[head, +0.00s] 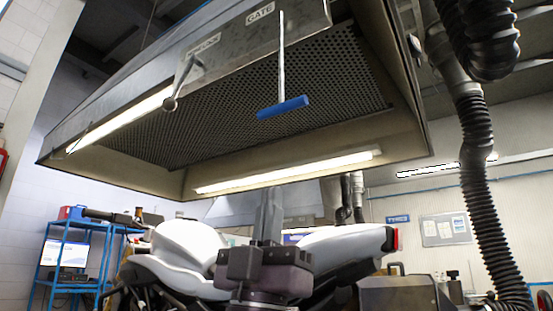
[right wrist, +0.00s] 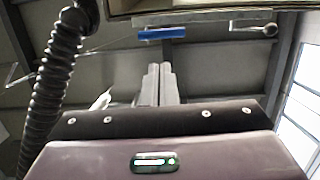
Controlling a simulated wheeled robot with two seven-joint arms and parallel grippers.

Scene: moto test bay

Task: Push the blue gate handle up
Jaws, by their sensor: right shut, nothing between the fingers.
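The blue gate handle (head: 283,107) is a short bar at the lower end of a thin metal rod. The rod hangs from a grey panel marked "GATE" on the hood. My right gripper (head: 269,192) points upward below the handle, with a clear gap between them in the head view. Its fingers are shut with nothing between them. In the right wrist view the blue handle (right wrist: 162,33) shows beyond and above the fingertips (right wrist: 160,68); I see no contact. My left gripper is in neither view.
The large hood (head: 150,175) with a perforated underside hangs overhead. A ball-ended lever (head: 170,103) hangs left of the handle. A white motorcycle (head: 185,250) stands behind my gripper. A black corrugated hose (head: 482,190) hangs at the right. A blue rack (head: 75,262) stands at the left.

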